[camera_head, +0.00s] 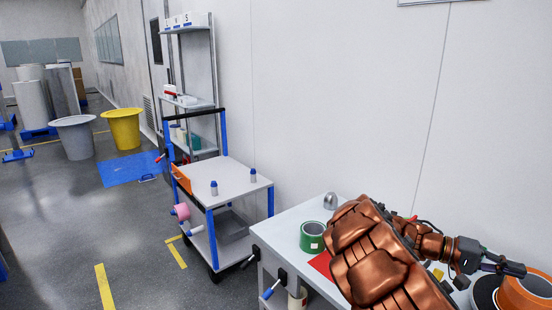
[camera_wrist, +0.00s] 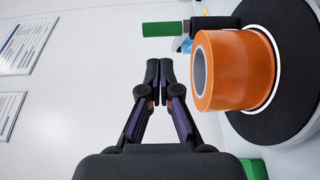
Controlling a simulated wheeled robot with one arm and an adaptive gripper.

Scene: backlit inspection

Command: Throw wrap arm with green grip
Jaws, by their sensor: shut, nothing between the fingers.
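The wrap arm (camera_wrist: 213,23) is a dark bar ending in a green grip (camera_wrist: 163,29), seen at the top of the wrist view. It extends from beside a black round plate (camera_wrist: 292,110), on which a large orange roll (camera_wrist: 236,69) sits. My gripper (camera_wrist: 160,72) is shut and empty, with its fingertips together. In the picture the tips lie below the green grip and left of the roll, apart from the grip. In the head view my gripper (camera_head: 518,268) is above the orange roll (camera_head: 530,291) at the lower right; I cannot make out the grip there.
On the white table (camera_head: 285,237) are a green tape roll (camera_head: 312,237), a red sheet (camera_head: 321,265) and a metal dome (camera_head: 330,201). My arm hides much of it. A cart (camera_head: 232,178) stands left. Yellow bin (camera_head: 123,130) and grey bin (camera_head: 75,138) stand farther back. A wall is behind.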

